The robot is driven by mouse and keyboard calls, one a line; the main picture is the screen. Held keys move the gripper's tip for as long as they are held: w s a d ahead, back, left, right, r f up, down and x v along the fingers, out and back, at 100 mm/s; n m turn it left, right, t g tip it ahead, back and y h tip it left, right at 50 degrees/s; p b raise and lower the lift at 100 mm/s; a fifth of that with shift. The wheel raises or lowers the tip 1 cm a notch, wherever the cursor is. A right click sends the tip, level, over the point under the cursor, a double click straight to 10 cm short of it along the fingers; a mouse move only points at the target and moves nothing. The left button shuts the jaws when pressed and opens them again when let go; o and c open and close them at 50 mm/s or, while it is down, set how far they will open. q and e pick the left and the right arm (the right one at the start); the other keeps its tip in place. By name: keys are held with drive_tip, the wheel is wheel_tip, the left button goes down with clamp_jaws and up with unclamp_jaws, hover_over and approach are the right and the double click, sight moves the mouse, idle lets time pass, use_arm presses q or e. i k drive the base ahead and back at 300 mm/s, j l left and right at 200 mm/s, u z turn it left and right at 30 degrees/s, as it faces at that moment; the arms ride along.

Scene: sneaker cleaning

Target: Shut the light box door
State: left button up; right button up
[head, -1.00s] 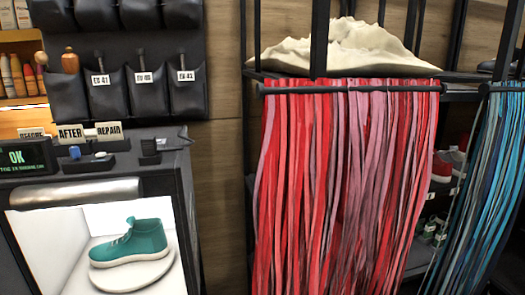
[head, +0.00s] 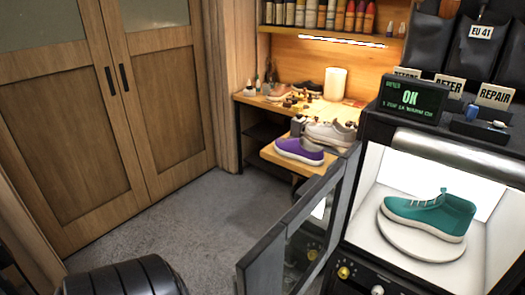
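The light box (head: 374,150) stands at the right, dark with a bright white inside. A teal sneaker (head: 432,214) sits on a round white turntable (head: 408,240) inside it. The light box door (head: 297,232) stands wide open, swung out to the left from the box's left side, with a dark frame and a glass pane. Neither of my grippers shows in the head view.
A wooden workbench (head: 349,115) with bottles and shoes, including a purple sneaker (head: 299,150), stands behind the door. Grey floor (head: 190,225) is clear left of the door. Wooden double doors (head: 110,110) close off the left.

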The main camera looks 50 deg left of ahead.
sight(259, 271)
drive_tip(key=k+j, duration=0.1)
drive_tip(key=j, duration=0.45)
drive_tip(key=k+j, duration=0.1)
drive_tip(key=j, duration=1)
drive_tip(key=k+z, duration=0.05)
